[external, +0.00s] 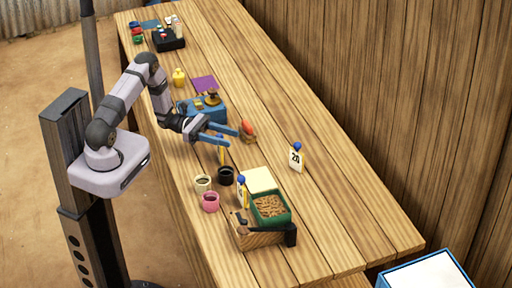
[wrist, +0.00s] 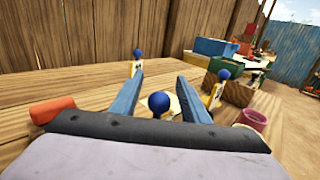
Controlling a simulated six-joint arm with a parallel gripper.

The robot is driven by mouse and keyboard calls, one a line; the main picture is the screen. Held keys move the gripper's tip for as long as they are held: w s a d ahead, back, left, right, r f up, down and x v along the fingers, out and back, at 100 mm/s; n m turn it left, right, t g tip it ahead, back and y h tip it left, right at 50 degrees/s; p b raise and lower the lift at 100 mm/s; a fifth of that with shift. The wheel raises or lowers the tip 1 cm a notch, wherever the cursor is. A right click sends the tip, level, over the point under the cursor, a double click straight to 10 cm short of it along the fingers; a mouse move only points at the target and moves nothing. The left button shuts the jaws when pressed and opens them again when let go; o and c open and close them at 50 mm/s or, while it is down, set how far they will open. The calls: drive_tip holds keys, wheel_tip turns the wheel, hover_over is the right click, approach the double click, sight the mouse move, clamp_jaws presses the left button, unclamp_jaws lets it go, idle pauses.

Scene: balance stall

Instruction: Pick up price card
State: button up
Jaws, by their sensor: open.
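Three price cards topped with blue balls are in view. One price card (external: 296,161), marked 20, stands alone on the right of the table; it shows beyond the left finger in the wrist view (wrist: 136,68). A second (external: 243,194) stands by the wooden crate and also shows in the wrist view (wrist: 217,90). A third, yellowish card (external: 221,155) is just under my gripper (external: 233,137), partly hidden by it. In the wrist view its blue ball (wrist: 158,102) appears between the blue fingers of my gripper (wrist: 160,77). The fingers are apart and hold nothing.
A red-orange item (external: 248,129) lies close beside the fingers. A black cup (external: 225,176), a cream cup (external: 203,183) and a pink cup (external: 210,202) stand near the wooden crate (external: 255,238) with its green tray (external: 287,212). The table's right side is mostly clear.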

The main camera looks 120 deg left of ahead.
drive_tip(key=shift+w, duration=0.6)
drive_tip(key=shift+c, duration=0.7)
clamp_jaws()
drive_tip(key=shift+r, duration=0.15)
